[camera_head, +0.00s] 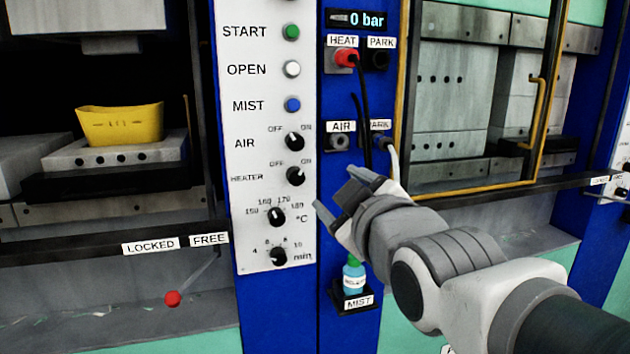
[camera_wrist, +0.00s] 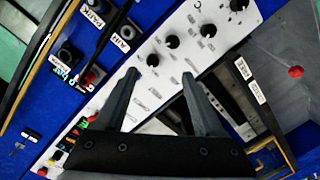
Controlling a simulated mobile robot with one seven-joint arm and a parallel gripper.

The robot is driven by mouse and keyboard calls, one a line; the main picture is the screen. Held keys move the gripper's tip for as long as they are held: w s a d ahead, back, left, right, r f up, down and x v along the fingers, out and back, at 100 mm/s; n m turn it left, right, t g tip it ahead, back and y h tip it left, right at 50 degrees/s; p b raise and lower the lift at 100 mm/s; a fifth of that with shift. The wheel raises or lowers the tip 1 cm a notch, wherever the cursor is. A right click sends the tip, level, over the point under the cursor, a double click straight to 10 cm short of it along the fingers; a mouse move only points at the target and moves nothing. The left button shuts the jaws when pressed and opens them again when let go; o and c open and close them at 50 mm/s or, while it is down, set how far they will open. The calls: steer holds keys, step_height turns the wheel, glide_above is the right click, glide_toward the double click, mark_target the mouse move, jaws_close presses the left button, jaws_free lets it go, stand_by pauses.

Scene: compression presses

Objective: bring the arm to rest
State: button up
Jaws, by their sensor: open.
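My gripper (camera_head: 343,197) is in front of the blue column between the two presses, right of the white control panel (camera_head: 272,140). Its two grey fingers are spread apart with nothing between them. In the wrist view, the open fingers (camera_wrist: 160,80) point toward the panel, which lies beyond them. My arm reaches in from the lower right, partly covering the blue column and the right press. A bottle (camera_head: 354,275) with a green top stands in the MIST holder just below my gripper, apart from the fingers as far as I can tell.
A red plug (camera_head: 346,58) with a black cable sits in HEAT. A pale hose (camera_head: 391,160) runs from the lower PARK. The AIR socket (camera_head: 339,143) looks empty. A yellow piece (camera_head: 120,123) rests in the left press. A red-knobbed lever (camera_head: 172,298) hangs below it, near FREE.

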steer(key=s+d+f+m+g+h, duration=0.2)
steer(key=s+d+f+m+g, duration=0.4)
steer(key=f, duration=0.3)
steer(key=s+d+f+m+g+h, duration=0.2)
steer(key=s+d+f+m+g, duration=0.25)
steer(key=s+f, duration=0.45)
step_height(320, 180, up, 15)
steer(key=p, duration=1.5)
steer(key=shift+s+a+f+m, duration=0.2)
steer(key=shift+s+m, duration=0.05)
steer(key=shift+m, duration=0.1)
